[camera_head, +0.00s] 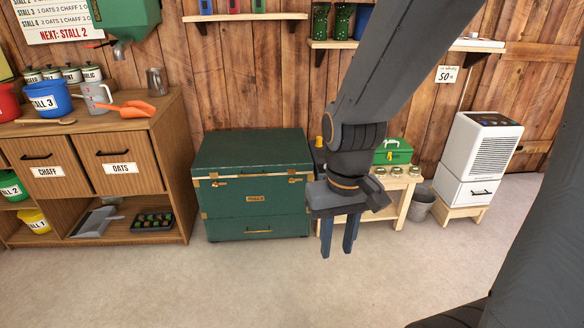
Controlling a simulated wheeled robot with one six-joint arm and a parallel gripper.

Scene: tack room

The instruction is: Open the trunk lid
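The trunk (256,220) is dark green with brass corners, two latches on its front and a small brass plate. It stands on the floor against the wooden wall. Its lid (253,151) is closed. My gripper (338,252) hangs fingers down in front and to the right of the trunk, apart from it. Its two blue fingers show a gap with nothing between them. My arm covers part of the wall and the low bench to the right of the trunk.
A wooden cabinet (149,185) with feed drawers stands left of the trunk. A low bench (398,202) carries a green toolbox (393,151) and jars. A grey bucket (420,204) and a white dehumidifier (478,160) stand further right. The floor in front is clear.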

